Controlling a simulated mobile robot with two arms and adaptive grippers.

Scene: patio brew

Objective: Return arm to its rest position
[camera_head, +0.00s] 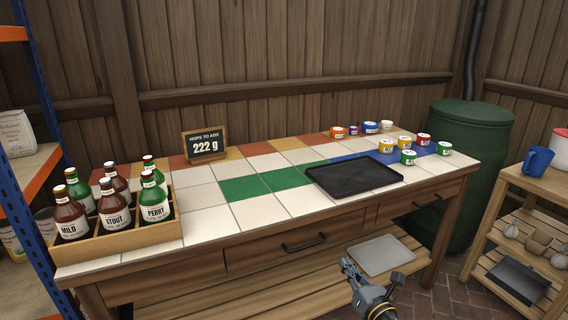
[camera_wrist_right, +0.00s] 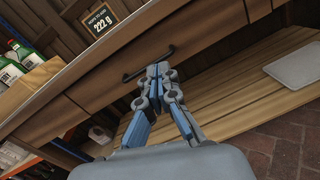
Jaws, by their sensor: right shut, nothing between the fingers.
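My right gripper (camera_head: 369,276) shows low in the head view, in front of the table's lower shelf and below the tabletop. It is shut and empty. In the right wrist view the closed fingers (camera_wrist_right: 158,72) point toward the front of the table, with a black drawer handle (camera_wrist_right: 148,66) behind them in the picture. I cannot tell how far the fingertips are from the handle. My left gripper is not in either view.
The tiled table (camera_head: 210,222) holds a bottle crate (camera_head: 120,243), a "222 g" sign (camera_head: 205,145), a black tray (camera_head: 353,177) and several small jars. A grey board (camera_head: 380,256) lies on the lower shelf. A green barrel (camera_head: 470,135) and wooden rack (camera_head: 545,190) stand at right.

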